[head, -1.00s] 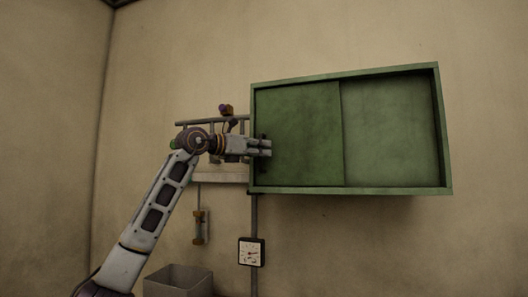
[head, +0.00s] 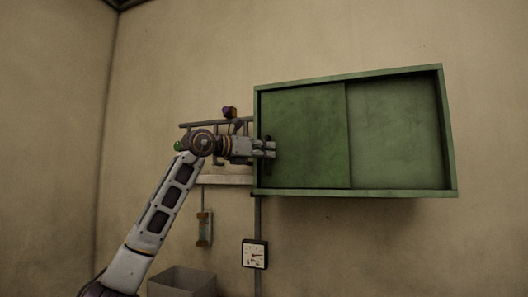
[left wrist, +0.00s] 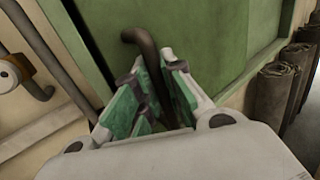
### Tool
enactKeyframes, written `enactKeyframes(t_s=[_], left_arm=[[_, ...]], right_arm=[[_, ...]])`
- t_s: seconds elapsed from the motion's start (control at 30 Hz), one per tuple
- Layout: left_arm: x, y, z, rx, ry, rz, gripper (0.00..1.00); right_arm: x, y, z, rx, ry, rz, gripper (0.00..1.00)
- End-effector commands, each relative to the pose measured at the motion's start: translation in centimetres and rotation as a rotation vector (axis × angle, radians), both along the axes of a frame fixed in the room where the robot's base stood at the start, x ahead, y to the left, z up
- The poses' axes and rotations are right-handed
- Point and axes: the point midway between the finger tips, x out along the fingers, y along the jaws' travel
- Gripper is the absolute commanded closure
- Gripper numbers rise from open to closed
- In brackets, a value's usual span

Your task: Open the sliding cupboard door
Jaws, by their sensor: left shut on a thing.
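The green cupboard (head: 357,193) is fixed to the wall right of centre in the head view. Its darker sliding door (head: 308,135) covers the left part; the right part shows a paler green panel (head: 395,130) set behind it. My left gripper (head: 271,149) is at the door's left edge, over a dark upright handle (head: 267,165). In the left wrist view the dark, bent handle (left wrist: 146,55) stands between the green-padded fingers of the gripper (left wrist: 152,76), which is shut on it. The fingers partly hide the handle's lower part. My right gripper is not in view.
A pipe rack (head: 187,125) and a pale ledge (head: 225,180) are on the wall behind my left arm. A dial gauge (head: 255,254) and a grey bin (head: 182,282) are below. Brown sheet rolls (left wrist: 268,100) stand at right in the wrist view.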

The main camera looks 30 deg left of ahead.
Motion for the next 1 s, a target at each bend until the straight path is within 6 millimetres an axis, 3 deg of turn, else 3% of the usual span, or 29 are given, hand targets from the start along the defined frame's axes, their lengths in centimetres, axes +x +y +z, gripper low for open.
enactKeyframes(t_s=[0.27,0.67,1.0], left_arm=[[1.1,-4.4,0.0,0.003,0.002,-0.006,1.0],[3.2,-13.5,0.0,0.003,0.002,-0.007,1.0],[4.8,-20.2,-0.1,0.002,0.002,-0.006,1.0]], right_arm=[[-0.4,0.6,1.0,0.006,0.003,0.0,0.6],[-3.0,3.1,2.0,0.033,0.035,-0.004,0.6],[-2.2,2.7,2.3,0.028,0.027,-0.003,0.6]])
